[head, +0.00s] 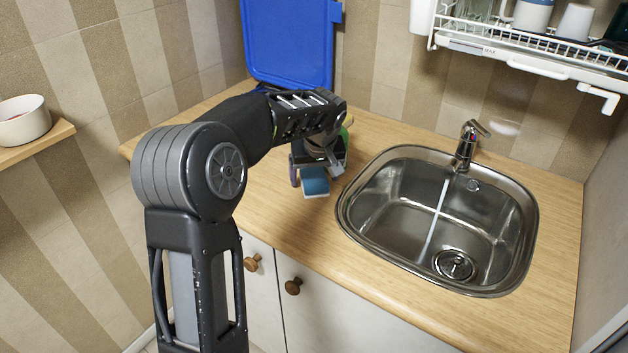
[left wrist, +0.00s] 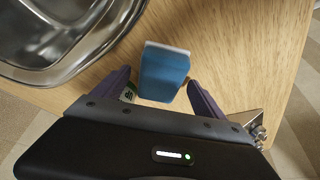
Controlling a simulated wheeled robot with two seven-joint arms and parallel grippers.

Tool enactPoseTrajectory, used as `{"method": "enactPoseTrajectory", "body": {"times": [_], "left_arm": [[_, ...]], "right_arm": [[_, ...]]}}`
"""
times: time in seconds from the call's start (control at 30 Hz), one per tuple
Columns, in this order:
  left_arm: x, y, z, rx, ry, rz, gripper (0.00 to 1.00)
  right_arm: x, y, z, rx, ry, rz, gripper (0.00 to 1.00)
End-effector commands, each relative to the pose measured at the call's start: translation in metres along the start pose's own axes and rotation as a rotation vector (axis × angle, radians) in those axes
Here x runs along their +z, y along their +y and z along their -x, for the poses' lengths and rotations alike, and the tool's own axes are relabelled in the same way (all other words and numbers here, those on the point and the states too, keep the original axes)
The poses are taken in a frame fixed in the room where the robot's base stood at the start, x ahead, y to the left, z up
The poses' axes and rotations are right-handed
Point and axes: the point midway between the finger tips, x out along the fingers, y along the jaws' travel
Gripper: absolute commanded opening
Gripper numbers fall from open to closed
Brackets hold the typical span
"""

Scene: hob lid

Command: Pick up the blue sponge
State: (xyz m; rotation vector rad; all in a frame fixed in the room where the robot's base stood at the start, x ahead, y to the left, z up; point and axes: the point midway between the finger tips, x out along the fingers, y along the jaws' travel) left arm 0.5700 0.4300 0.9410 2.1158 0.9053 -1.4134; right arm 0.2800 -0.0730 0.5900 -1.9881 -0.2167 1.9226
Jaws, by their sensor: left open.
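The blue sponge (head: 315,182) has a pale edge and sits at the wooden counter, left of the sink, in the head view. In the left wrist view the sponge (left wrist: 164,73) lies between the two purple fingers. My left gripper (head: 314,172) is open and above the counter, with one finger on each side of the sponge. A gap shows between each finger and the sponge in the left wrist view (left wrist: 160,90). My left arm hides part of the counter behind it. My right gripper is not in view.
The steel sink (head: 400,165) with a running tap (head: 467,145) is right of the sponge. A blue board-like panel (head: 290,40) stands against the back wall. A dish rack (head: 540,45) hangs above the sink. Something green (head: 344,136) shows behind my gripper.

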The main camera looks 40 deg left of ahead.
Motion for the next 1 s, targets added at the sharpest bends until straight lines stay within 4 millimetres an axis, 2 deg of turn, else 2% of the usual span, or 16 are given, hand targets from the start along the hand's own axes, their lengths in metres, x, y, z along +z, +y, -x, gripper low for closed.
{"method": "enactPoseTrajectory", "body": {"times": [0.3,1.0], "left_arm": [[0.0000,0.0000,0.0003,0.000,0.000,0.000,0.82],[0.0000,0.0000,0.0003,0.000,0.000,0.000,0.25]], "right_arm": [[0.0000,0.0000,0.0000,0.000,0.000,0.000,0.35],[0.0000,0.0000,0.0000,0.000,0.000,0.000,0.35]]}}
